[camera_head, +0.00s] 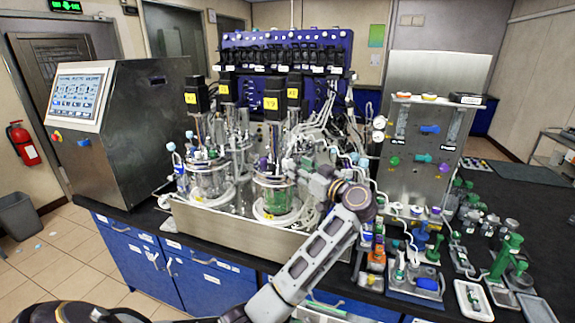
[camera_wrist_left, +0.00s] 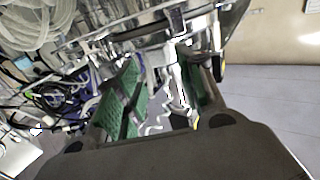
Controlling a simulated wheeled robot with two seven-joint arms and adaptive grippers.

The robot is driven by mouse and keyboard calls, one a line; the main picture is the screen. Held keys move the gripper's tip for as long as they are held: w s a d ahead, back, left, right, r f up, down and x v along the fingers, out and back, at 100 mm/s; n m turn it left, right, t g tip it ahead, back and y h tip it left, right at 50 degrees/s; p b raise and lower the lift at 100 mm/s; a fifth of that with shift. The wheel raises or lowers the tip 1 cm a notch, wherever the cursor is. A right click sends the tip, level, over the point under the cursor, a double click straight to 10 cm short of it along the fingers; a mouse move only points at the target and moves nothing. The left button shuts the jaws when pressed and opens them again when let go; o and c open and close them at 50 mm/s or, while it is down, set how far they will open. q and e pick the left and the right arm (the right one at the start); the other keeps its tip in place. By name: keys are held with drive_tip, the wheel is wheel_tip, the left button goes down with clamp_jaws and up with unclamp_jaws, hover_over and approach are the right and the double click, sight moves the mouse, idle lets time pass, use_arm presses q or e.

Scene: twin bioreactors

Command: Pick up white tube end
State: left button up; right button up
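My left gripper (camera_head: 290,165) reaches in among the tubing at the front of the bioreactor vessels in the head view. In the left wrist view its two green-padded fingers (camera_wrist_left: 162,72) stand apart, so it is open. Pale tubes and a thin metallic rod (camera_wrist_left: 183,78) show in the gap between the fingers; I cannot tell whether any touches the pads. I cannot single out the white tube end in this clutter. My right gripper is not in view.
A glass vessel (camera_head: 272,195) with a yellow label stands just left of the gripper, with a second vessel (camera_head: 208,180) beside it in a steel tray (camera_head: 240,228). A steel panel (camera_head: 428,145) and several small green-handled fittings (camera_head: 508,250) stand to the right.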

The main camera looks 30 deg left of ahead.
use_arm(q)
drive_tip(key=shift+p+x, duration=0.45)
drive_tip(key=shift+x, duration=2.05)
drive_tip(key=c, duration=0.7)
